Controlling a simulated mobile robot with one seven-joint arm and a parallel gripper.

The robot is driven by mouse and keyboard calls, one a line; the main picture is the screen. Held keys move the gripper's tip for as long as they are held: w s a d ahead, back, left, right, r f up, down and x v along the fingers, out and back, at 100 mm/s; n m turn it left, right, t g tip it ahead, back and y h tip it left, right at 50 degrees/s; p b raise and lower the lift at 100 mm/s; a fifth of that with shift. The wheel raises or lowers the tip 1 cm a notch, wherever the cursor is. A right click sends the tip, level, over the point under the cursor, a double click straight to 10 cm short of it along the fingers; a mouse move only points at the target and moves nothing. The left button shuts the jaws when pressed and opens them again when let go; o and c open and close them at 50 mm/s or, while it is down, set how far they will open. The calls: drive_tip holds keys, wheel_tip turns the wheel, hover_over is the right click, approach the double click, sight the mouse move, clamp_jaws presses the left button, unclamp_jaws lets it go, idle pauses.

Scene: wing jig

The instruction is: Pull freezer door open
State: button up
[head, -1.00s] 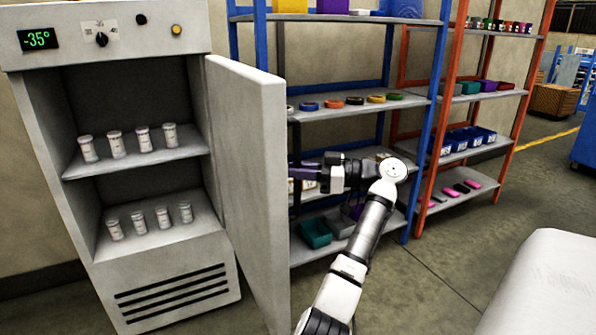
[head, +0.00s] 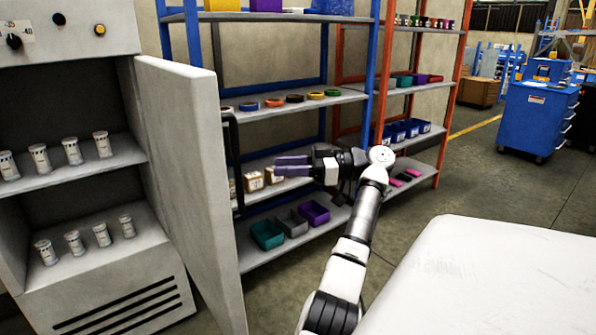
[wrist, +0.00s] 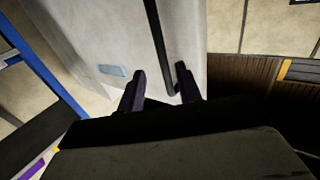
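The freezer (head: 100,285) stands at the left in the head view with its door (head: 185,170) swung wide open, its shelves exposed. A black vertical bar handle (head: 230,165) is on the door's outer face, and it also shows in the wrist view (wrist: 158,40). My gripper (head: 280,165) is to the right of the handle, fingers pointing left at the door, with a gap between. In the wrist view my gripper (wrist: 159,72) has its two dark fingers apart, and the handle appears between them. Nothing is held.
White containers (head: 72,151) stand on both freezer shelves. A blue-posted rack (head: 370,110) with rings and bins is behind my arm, beside an orange rack (head: 455,90). A white surface (head: 490,280) is at lower right. A blue cabinet (head: 535,115) stands farther back; floor between is open.

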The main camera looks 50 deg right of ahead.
drive_tip(key=v, duration=0.2)
drive_tip(key=shift+s+d, duration=0.2)
drive_tip(key=shift+s, duration=0.1)
drive_tip(key=shift+f, duration=0.1)
idle(0.5)
